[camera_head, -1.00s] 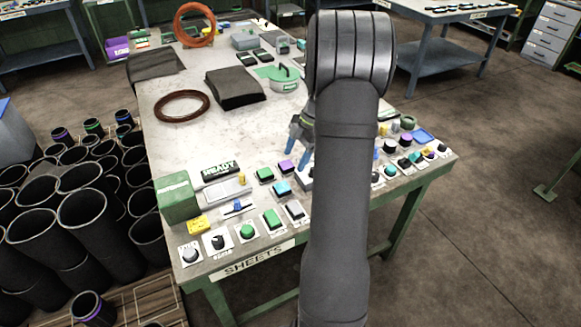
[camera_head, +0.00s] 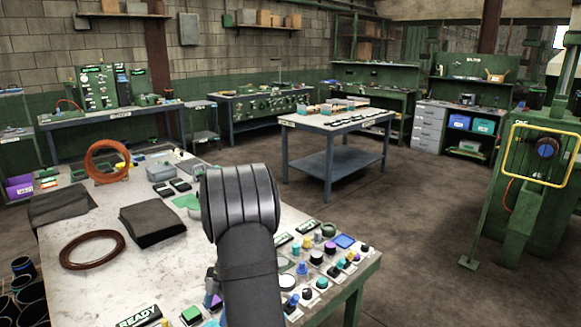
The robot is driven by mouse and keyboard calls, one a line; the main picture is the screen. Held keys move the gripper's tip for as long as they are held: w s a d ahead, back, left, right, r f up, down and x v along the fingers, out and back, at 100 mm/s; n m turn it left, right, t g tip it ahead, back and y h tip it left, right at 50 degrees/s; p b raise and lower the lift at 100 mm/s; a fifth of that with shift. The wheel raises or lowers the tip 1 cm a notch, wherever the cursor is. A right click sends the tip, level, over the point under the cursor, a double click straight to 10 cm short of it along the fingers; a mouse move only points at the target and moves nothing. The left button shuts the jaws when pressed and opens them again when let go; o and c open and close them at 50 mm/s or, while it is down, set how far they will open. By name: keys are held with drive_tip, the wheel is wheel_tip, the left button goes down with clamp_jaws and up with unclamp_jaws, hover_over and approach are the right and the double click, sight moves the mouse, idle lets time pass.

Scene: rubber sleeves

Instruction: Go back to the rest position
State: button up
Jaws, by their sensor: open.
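My arm rises from the bottom edge of the head view, with its dark ribbed joint in front of the worktable (camera_head: 75,285). My gripper (camera_head: 212,288) shows only in part at the left side of the arm, low over the near part of the table. Its bluish fingers are open, and I see nothing held in them. The arm hides much of the gripper and the table behind it.
Buttons and knobs (camera_head: 318,262) crowd the table's right end. Black sleeves (camera_head: 22,285) stand at lower left. Open floor (camera_head: 420,215) lies to the right.

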sight(213, 326)
drive_tip(key=x, duration=0.5)
drive_tip(key=shift+f, duration=0.15)
wheel_tip(213, 326, up, 3)
drive_tip(key=shift+w+d+f, duration=0.1)
drive_tip(key=shift+r, duration=0.65)
drive_tip(key=shift+f, duration=0.1)
